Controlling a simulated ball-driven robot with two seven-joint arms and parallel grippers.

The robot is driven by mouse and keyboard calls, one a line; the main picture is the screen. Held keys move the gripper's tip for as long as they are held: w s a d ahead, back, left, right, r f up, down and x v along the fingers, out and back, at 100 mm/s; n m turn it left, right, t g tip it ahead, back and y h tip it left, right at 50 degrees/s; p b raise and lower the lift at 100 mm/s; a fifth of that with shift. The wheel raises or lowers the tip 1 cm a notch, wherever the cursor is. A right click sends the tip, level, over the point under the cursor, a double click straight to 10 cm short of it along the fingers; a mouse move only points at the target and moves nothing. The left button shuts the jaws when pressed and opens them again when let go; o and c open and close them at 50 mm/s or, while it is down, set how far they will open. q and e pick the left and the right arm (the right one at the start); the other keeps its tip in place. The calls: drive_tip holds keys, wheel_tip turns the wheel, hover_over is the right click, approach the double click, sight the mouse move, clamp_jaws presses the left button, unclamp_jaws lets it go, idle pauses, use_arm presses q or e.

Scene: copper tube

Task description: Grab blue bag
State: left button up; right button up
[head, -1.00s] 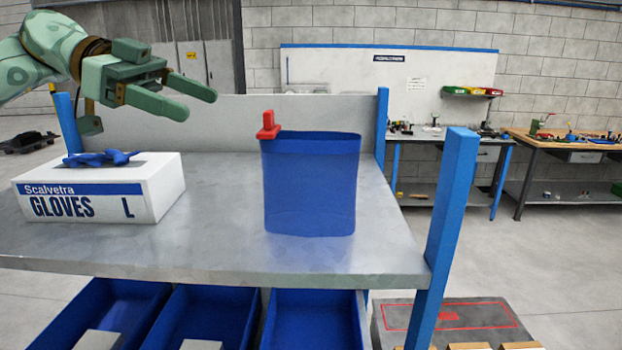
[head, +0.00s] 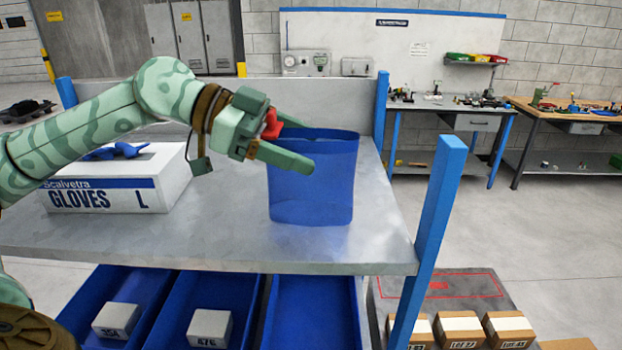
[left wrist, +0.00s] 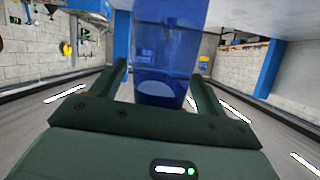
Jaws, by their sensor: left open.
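The blue bag (head: 318,198) stands upright on the grey bench top, with its open rim up. A red clip (head: 271,124) shows at its upper left corner, partly covered by my left gripper. My left gripper (head: 306,146) is open at the upper left of the bag, its near finger in front of the bag's upper part. In the left wrist view, the bag (left wrist: 168,45) shows between and beyond the two fingers. Whether a finger touches the bag I cannot tell. My right gripper is not in view.
A white glove box (head: 125,190) with blue gloves on top stands left of the bag, behind my left arm. A blue post (head: 432,235) rises at the bench's right front corner. Blue bins (head: 312,300) sit below the bench top. The bench right of the bag is clear.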

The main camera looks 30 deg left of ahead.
use_arm(q)
drive_tip(key=shift+w+d+f, duration=0.1)
drive_tip(key=shift+w, duration=0.05)
drive_tip(key=c, duration=1.3)
drive_tip(key=shift+c, duration=0.2)
